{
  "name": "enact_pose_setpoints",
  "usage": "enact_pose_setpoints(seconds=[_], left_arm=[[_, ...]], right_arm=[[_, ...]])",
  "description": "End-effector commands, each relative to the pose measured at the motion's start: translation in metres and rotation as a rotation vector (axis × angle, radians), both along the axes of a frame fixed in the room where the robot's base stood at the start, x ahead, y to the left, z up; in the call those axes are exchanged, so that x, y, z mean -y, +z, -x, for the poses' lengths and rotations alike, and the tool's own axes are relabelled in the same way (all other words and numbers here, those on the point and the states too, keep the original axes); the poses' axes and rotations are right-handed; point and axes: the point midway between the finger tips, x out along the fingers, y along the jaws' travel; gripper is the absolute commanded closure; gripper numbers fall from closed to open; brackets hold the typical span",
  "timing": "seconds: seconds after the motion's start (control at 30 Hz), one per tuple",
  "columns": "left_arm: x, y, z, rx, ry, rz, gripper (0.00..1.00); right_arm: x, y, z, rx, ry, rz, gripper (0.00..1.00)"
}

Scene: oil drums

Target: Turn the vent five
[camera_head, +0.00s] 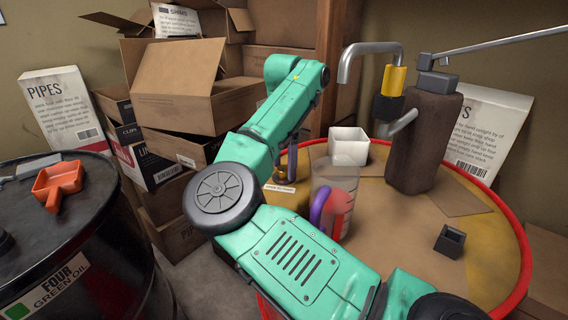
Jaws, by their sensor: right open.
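The red-rimmed drum (510,290) with a worn yellow-brown top stands at the right. Its number label is not readable here. A small pale label (280,188) lies on its top at the left edge, partly behind my arm. No vent can be clearly made out; that part of the top is largely covered by my arm. My right arm reaches in from the lower right, bends at the left and comes back over the drum. My right gripper (290,158) points down by the label, small and partly hidden, open. My left gripper is out of view.
A hand pump (425,140) with spout and lever stands on the drum. A white square cup (349,146), a clear jug (341,190) with purple handle and a small black box (450,241) are nearby. A black drum (90,250) labelled FOUR holds an orange scoop (59,184). Cardboard boxes (180,80) are stacked behind.

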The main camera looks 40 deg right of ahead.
Motion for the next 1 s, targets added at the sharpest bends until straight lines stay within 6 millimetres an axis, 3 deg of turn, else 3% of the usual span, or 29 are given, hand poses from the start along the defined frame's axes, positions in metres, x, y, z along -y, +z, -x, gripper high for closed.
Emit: enact_pose_setpoints(seconds=[0.17, 0.43, 0.6, 1.0], left_arm=[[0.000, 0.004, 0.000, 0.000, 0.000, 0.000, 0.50], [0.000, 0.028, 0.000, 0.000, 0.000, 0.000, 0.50], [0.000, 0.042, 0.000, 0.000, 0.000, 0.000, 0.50], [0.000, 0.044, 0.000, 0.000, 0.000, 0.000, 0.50]], right_arm=[[0.001, 0.027, 0.000, 0.003, 0.000, 0.002, 0.25], [0.000, 0.101, 0.000, 0.006, 0.002, 0.001, 0.25], [0.000, 0.135, 0.000, 0.003, 0.001, 0.001, 0.25], [0.000, 0.143, 0.000, 0.001, -0.001, 0.001, 0.25]])
